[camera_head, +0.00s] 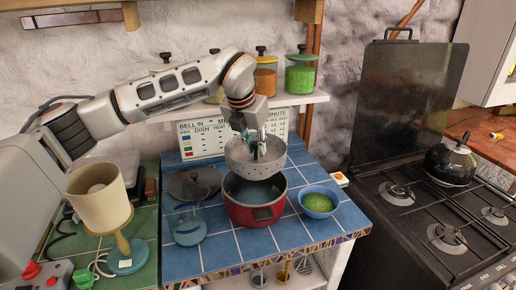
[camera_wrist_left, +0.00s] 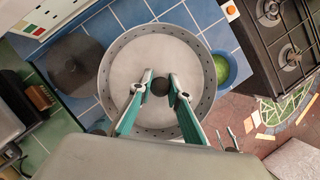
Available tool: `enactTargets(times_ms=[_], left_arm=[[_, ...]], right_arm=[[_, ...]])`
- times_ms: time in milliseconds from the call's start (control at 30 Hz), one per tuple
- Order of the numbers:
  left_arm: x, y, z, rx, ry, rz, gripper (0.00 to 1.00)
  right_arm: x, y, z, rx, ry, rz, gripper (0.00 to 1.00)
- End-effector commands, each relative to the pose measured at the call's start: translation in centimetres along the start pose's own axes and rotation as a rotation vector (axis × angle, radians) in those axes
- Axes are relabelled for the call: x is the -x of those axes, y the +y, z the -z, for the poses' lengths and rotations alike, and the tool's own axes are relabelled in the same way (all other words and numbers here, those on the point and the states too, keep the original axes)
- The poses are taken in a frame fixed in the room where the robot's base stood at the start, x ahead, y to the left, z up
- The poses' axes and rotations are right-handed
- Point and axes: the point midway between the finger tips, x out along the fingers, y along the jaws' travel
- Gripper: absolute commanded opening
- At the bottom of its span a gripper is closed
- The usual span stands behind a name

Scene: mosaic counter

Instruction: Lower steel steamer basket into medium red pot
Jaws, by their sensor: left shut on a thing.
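The steel steamer basket (camera_head: 240,158) is a round grey pan with a perforated wall. My left gripper (camera_head: 257,150) is shut on its central knob and holds it tilted slightly over the pot. The basket (camera_wrist_left: 122,52) fills the middle of the left wrist view, with the left gripper (camera_wrist_left: 159,87) on the dark knob. The medium red pot (camera_head: 255,213) stands on the blue tiles directly below, open at the top. The basket covers the back of the pot's rim; whether they touch is hard to tell. The wrist view hides the pot. My right gripper is not in view.
A dark lid (camera_head: 194,184) and a blue kettle-like vessel (camera_head: 189,230) are left of the pot. A blue bowl of green food (camera_head: 318,203) is close on the right. A lamp (camera_head: 100,197) stands left, the stove (camera_head: 440,220) right.

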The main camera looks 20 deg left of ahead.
Motion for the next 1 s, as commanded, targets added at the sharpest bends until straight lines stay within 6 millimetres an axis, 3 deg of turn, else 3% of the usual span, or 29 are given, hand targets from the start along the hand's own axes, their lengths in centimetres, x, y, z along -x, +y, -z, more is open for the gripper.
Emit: enactTargets(times_ms=[267,567,1000], left_arm=[[-0.2,0.2,0.1,0.005,-0.001,0.000,0.00],[-2.1,0.1,0.9,0.005,0.000,0.001,0.00],[-3.4,0.1,1.4,0.004,-0.001,0.000,0.00]], right_arm=[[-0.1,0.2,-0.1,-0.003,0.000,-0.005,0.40],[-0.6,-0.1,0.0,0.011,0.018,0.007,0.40],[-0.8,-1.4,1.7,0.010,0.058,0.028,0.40]])
